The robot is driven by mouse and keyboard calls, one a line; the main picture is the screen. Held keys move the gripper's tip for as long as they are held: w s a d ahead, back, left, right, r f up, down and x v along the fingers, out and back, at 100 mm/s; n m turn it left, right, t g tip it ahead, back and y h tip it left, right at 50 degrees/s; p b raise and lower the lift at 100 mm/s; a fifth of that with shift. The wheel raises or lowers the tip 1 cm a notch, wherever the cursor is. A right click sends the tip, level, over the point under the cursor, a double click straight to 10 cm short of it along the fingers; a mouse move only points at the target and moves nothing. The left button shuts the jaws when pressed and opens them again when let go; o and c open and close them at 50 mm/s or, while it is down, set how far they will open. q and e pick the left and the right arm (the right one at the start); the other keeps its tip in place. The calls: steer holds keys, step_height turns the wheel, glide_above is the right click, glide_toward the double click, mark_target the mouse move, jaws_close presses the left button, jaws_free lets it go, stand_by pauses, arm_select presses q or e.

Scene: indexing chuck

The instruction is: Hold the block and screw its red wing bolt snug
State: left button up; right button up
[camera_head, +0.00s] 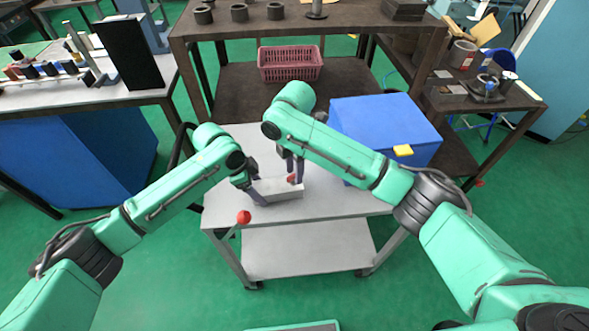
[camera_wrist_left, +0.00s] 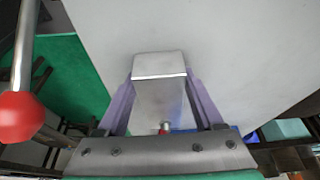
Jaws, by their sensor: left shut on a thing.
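The block (camera_head: 284,191) is a pale metal bar on the grey cart top. My left gripper (camera_head: 262,190) is shut on the block's left end. In the left wrist view the two purple-grey fingers flank the block (camera_wrist_left: 160,90). The red wing bolt (camera_head: 292,179) shows as a small red spot at the block's far side; its red tip (camera_wrist_left: 164,127) also shows in the left wrist view. My right gripper (camera_head: 291,168) points down at the wing bolt from above. Its fingers partly hide the bolt, and I cannot tell whether they touch or grip it.
The cart (camera_head: 225,213) has a red ball-ended lever (camera_head: 244,217) at its front left edge. A blue box (camera_head: 385,125) with a yellow tab stands behind and right. A dark bench with a red basket (camera_head: 290,63) is behind. The cart's front right top is clear.

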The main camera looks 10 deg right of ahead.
mark_target(294, 175)
step_height(294, 175, up, 12)
stand_by(0.5)
step_height(294, 175, down, 12)
steer(key=shift+s+a+f, duration=0.1)
steer(key=shift+a+f, duration=0.05)
jaws_close()
stand_by(0.4)
